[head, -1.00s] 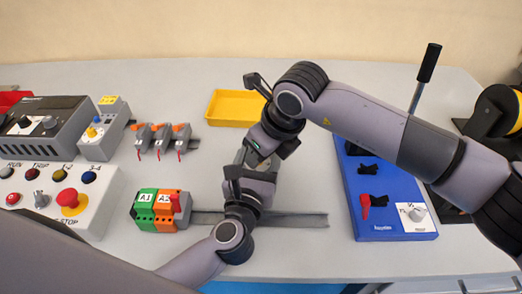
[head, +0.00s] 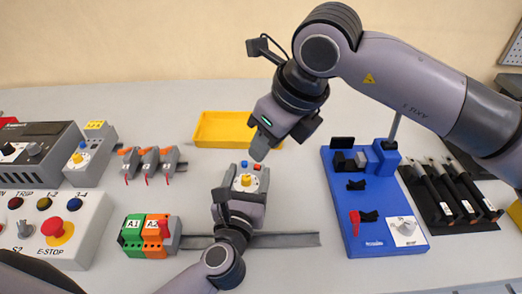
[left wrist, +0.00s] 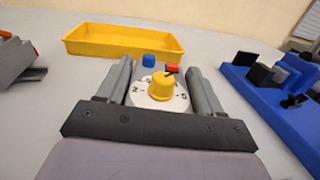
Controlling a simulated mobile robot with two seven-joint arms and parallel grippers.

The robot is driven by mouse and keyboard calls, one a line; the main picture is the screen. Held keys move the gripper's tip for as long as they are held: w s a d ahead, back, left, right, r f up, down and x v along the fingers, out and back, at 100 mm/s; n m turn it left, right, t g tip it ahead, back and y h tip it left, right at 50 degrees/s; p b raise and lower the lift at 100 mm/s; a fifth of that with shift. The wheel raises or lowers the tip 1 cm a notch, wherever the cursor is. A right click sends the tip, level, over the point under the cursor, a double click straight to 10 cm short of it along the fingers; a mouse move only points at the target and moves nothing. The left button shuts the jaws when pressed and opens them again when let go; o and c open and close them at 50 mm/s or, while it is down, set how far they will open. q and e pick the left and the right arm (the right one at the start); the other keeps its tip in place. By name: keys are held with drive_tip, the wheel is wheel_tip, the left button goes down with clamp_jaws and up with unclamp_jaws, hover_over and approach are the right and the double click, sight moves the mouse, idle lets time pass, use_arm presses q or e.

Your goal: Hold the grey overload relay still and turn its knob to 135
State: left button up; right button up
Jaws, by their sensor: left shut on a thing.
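The grey overload relay (head: 258,197) has a yellow knob (head: 245,180) on a white dial, with a blue and a red button behind it. My left gripper (head: 240,190) is shut on the relay, over the rail. In the left wrist view its two fingers flank the dial (left wrist: 145,99), and the knob (left wrist: 162,86) shows a dark mark toward the far right. The dial numbers are too small to read surely. My right gripper (head: 262,142) hangs above and behind the relay, apart from the knob. Its finger gap is not clear.
A metal rail (head: 290,240) runs right from the green and orange terminal blocks (head: 148,236). A yellow tray (head: 210,130) lies behind. A blue fixture (head: 375,238) stands right, a control box (head: 85,215) left. A similar grey unit with a yellow knob (head: 77,158) stands at left.

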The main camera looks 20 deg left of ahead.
idle(0.4)
use_arm(q)
drive_tip(key=o, duration=1.4)
